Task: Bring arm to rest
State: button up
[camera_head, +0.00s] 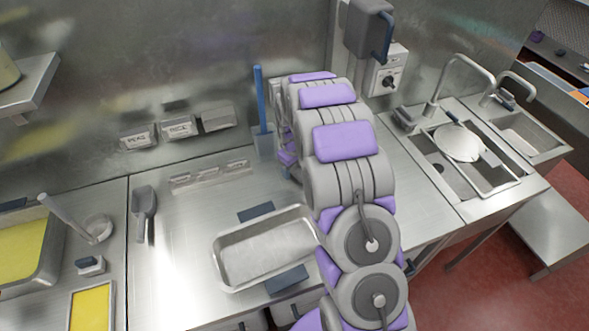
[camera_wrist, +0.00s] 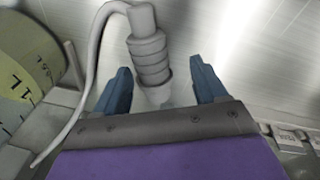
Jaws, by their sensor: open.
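My grey and purple arm rises through the middle of the head view, above the right part of the steel counter (camera_head: 185,275). My gripper's jaws cannot be made out there. In the wrist view my gripper (camera_wrist: 160,68) shows two blue fingers spread apart. A grey ribbed cylinder with a cable (camera_wrist: 150,62) appears between the fingers. I cannot tell what it is or how far off it is.
A metal tray (camera_head: 222,250) lies beside my arm. A scoop (camera_head: 144,205) and a yellow-filled pan (camera_head: 22,245) are left; sinks (camera_head: 480,175) are right. A blue-handled tool (camera_head: 260,100) stands by the wall. A marked yellow container (camera_wrist: 22,75) shows in the wrist view.

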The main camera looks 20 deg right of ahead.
notch_tip(320, 180, up, 9)
jog(key=s+p, duration=0.1)
jog(key=s+a+r+m+g, duration=0.1)
jog(key=s+a+r, duration=0.3)
jog(key=s+r, duration=0.55)
jog(key=s+a+r+m+g, duration=0.1)
jog(key=s+a+r, duration=0.1)
jog(key=s, duration=1.4)
jog(key=s+a+r+m+g, duration=0.1)
jog(key=s+a+r+m, duration=0.1)
jog(key=s, duration=1.5)
jog(key=shift+s+a+r+m+y, duration=0.2)
jog(key=shift+a+r+m+y, duration=0.1)
jog(key=shift+a+r+y, duration=0.2)
